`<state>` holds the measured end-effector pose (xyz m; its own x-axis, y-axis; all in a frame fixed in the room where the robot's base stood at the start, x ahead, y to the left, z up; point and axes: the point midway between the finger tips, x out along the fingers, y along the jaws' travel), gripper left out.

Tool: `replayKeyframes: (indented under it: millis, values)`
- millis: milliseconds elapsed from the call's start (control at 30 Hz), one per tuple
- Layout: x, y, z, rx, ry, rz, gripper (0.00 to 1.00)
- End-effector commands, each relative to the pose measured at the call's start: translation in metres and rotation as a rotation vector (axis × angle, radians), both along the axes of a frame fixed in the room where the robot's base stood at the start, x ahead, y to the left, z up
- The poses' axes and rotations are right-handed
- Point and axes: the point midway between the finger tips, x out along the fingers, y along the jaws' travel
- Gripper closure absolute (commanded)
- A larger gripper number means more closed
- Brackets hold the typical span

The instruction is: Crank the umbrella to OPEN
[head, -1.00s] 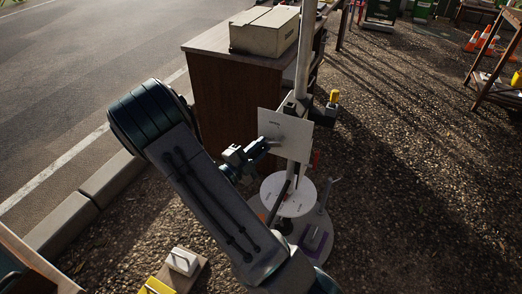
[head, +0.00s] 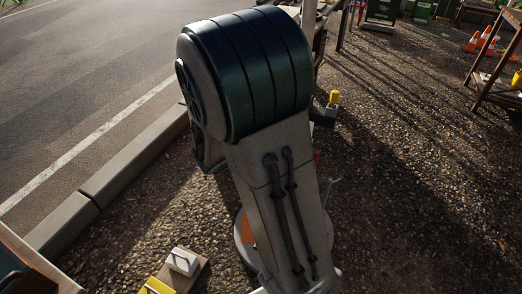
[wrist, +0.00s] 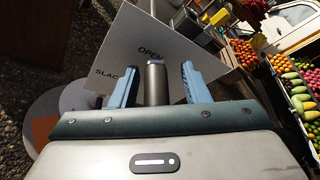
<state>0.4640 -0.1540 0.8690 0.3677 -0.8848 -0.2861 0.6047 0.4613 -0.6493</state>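In the wrist view, my gripper (wrist: 158,82) has its two blue fingers apart, one on each side of a grey cylindrical handle (wrist: 155,84). A gap shows between the handle and each finger. Behind it is a tilted grey plate (wrist: 185,62) marked "OPEN", with "SLACK" partly visible at the left. Where the handle joins the crank is hidden. In the head view, my arm covers the plate, the gripper and most of the umbrella pole. A dark box with a yellow top (head: 333,98) shows just right of my arm. The umbrella canopy is not in view.
The round stand base (head: 242,240) shows beside my arm. A white block (head: 183,261) and a yellow item (head: 156,286) lie at the lower left. A kerb (head: 115,180) borders the road. Fruit crates (wrist: 298,95) stand at right in the wrist view. Gravel at right is largely open.

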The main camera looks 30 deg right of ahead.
Motion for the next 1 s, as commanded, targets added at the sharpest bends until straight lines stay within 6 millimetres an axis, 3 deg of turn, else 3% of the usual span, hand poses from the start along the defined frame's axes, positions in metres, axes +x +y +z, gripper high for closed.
replayKeyframes:
  millis: [267,1000]
  values:
    - [0.000,0.004,-0.001,0.001,0.006,0.007,0.58]
    - [-0.021,0.055,0.016,0.003,0.011,0.007,0.58]
